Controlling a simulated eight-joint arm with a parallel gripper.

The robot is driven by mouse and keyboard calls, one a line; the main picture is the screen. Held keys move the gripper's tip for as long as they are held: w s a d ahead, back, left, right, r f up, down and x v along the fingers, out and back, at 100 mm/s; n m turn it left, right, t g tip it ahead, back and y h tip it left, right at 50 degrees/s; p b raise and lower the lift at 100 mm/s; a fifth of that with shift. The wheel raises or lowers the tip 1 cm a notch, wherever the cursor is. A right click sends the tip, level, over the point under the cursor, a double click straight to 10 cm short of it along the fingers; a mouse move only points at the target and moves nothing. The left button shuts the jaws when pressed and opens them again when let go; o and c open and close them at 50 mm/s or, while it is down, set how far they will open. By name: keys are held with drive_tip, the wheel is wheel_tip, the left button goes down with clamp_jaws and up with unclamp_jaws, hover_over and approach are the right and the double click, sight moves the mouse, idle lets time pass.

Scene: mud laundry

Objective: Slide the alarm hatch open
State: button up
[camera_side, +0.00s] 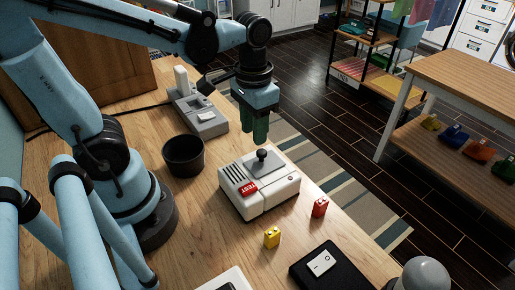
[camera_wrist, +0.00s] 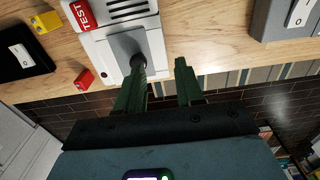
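The alarm (camera_side: 258,194) is a white box with a red TEST label (camera_side: 249,189) and speaker slots, standing on the wooden table. A grey plate on its top, seemingly the hatch (camera_wrist: 122,43), carries a black round-topped knob (camera_side: 262,155). The alarm also shows at the top of the wrist view (camera_wrist: 152,30). My gripper (camera_side: 255,141) points down behind the alarm in the side view. In the wrist view its green fingers (camera_wrist: 160,66) are apart with nothing seen between them. The knob appears close to the left fingertip; whether they touch I cannot tell.
A black cup (camera_side: 184,157) and a grey device (camera_side: 203,118) stand left and behind. A yellow block (camera_side: 271,237), a red block (camera_side: 320,208) and a black pad with a white switch (camera_side: 321,263) lie in front. The table edge is close to the alarm's right.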

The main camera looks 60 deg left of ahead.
sight(262, 151)
drive_tip(key=d, duration=0.3)
drive_tip(key=shift+f, duration=1.5)
clamp_jaws()
